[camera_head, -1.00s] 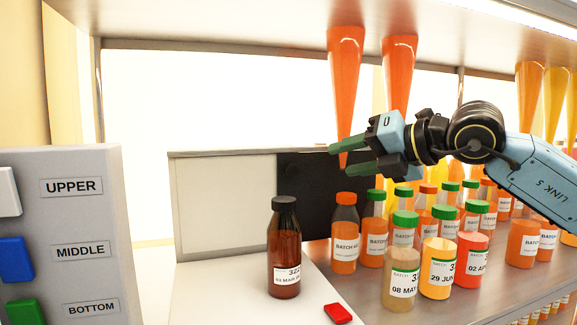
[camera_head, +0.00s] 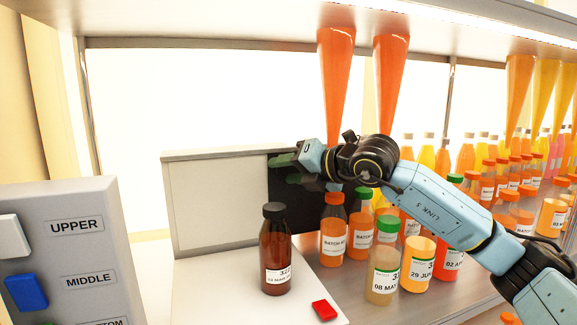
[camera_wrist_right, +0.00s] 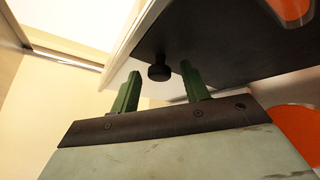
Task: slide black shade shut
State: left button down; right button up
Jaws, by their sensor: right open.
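The black shade (camera_head: 307,205) is a dark flat panel beside a pale grey panel (camera_head: 215,200) behind the bottles. My right gripper (camera_head: 283,172) is in front of the shade's left part and hides some of it. In the right wrist view the shade (camera_wrist_right: 235,40) fills the upper right, with a round black knob (camera_wrist_right: 159,72) near its edge. The green fingers of my right gripper (camera_wrist_right: 158,80) are open and spread, one on each side of the knob in the picture. I cannot tell if they touch it. My left gripper is not in view.
Orange funnels (camera_head: 337,80) hang above. A grey button panel (camera_head: 65,235) is at left.

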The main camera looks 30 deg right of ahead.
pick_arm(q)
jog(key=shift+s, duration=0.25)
pick_arm(e)
jog(key=shift+c, duration=0.3)
grip_shut()
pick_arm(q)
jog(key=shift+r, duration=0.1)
pick_arm(e)
jog(key=shift+w+a, duration=0.1)
